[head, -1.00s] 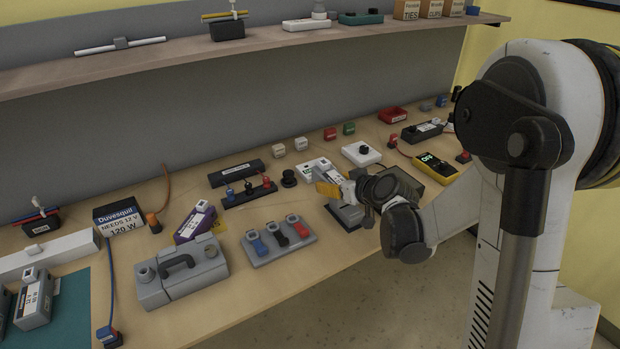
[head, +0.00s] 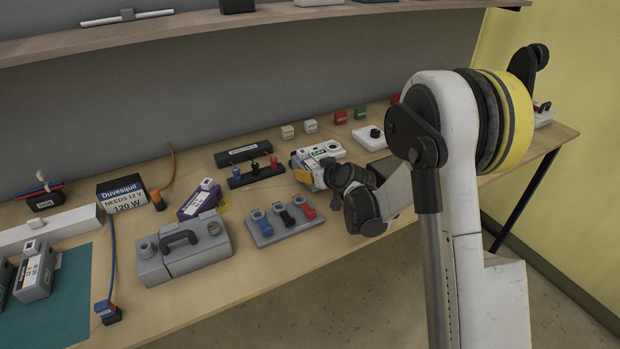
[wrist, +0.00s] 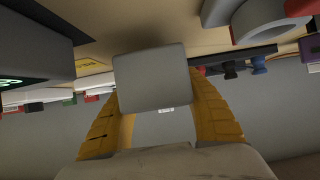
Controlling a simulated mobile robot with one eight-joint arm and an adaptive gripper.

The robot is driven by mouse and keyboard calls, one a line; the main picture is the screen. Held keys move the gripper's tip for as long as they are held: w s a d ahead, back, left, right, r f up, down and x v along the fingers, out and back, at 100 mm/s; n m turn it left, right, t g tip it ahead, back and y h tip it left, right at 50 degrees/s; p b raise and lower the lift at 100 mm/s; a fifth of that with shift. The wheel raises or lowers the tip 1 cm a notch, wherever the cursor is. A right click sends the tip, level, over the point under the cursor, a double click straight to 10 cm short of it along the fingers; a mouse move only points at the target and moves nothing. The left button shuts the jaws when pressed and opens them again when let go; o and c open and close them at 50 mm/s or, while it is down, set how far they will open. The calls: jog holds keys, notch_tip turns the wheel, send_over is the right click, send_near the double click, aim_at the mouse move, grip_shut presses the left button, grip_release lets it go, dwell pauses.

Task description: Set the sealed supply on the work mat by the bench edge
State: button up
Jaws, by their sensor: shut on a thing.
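My gripper (head: 303,172) is over the middle of the bench. In the wrist view its yellow fingers (wrist: 152,85) are closed on a pale grey block (wrist: 150,75), which hides part of the view beyond. In the head view the held grey block (head: 310,165) is partly covered by the gripper, and I cannot read its label. The teal work mat (head: 75,300) lies at the far left by the bench's front edge, well away from my gripper. A grey labelled box (head: 35,275) stands on the mat, with another cut off at the picture's left edge.
A grey case with a handle (head: 183,250) and a grey plate with coloured clips (head: 284,222) stand between my gripper and the mat. A blue plug (head: 108,312) with a cable is at the mat's right edge. The shelf (head: 200,35) overhangs the back. The mat's front part is bare.

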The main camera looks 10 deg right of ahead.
notch_tip(320, 180, down, 2)
jog(key=shift+r, duration=0.1)
jog(key=shift+b, duration=0.3)
jog(key=o, duration=1.4)
jog(key=shift+c, duration=0.2)
